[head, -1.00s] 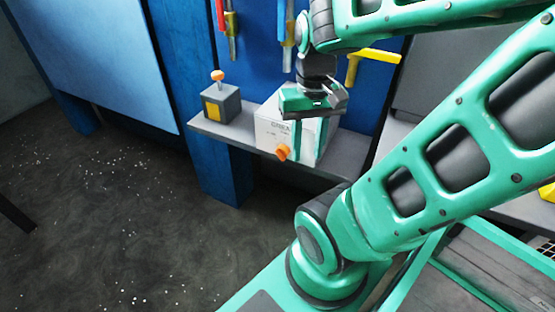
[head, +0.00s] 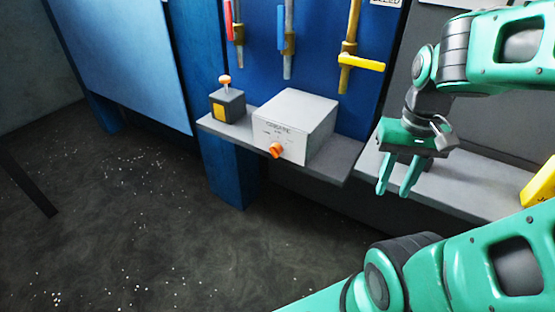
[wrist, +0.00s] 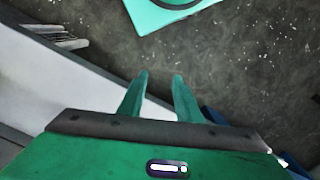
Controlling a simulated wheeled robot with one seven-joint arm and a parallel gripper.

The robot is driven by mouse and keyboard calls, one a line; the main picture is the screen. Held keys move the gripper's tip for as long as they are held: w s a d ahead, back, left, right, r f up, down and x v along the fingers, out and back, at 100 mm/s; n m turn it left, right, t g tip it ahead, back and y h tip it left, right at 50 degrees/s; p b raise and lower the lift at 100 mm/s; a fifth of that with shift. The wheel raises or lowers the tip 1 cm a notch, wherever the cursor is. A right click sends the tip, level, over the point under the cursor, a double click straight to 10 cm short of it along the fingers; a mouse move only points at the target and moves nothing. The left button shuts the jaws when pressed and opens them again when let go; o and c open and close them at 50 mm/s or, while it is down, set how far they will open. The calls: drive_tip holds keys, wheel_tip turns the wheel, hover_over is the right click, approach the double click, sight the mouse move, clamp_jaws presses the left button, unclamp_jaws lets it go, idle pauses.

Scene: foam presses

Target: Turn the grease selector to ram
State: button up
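The grease selector is a white box (head: 309,116) with small printed markings on its front, standing on a grey shelf. Its orange knob (head: 276,150) is on the front face, low on the box. The markings are too small to read beyond a word like "GREASE", so I cannot tell which setting the knob points at. My gripper (head: 394,190) is to the right of the box, clear of it, with its green fingers pointing down. The fingers stand apart with nothing between them; in the wrist view the fingers (wrist: 160,78) show a gap with floor behind.
A grey box with an orange-topped lever (head: 226,100) stands left on the shelf (head: 334,167). Red, blue and yellow valve handles (head: 361,62) hang on pipes above. A yellow object (head: 541,182) is at the far right. The floor in front of the shelf is clear.

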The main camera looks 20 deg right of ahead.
drive_tip(key=shift+s+d, duration=0.1)
drive_tip(key=shift+d, duration=0.1)
drive_tip(key=o, duration=0.4)
drive_tip(key=shift+s+a+r, duration=0.1)
drive_tip(key=shift+s+r, duration=0.1)
drive_tip(key=shift+r, duration=0.05)
drive_tip(key=n+t+h, duration=1.1)
drive_tip(key=n+h, duration=0.2)
drive_tip(key=h, duration=0.2)
approach(272, 154)
drive_tip(key=shift+n, duration=0.3)
drive_tip(key=x, duration=0.9)
drive_tip(key=shift+w, duration=0.15)
drive_tip(key=c, duration=1)
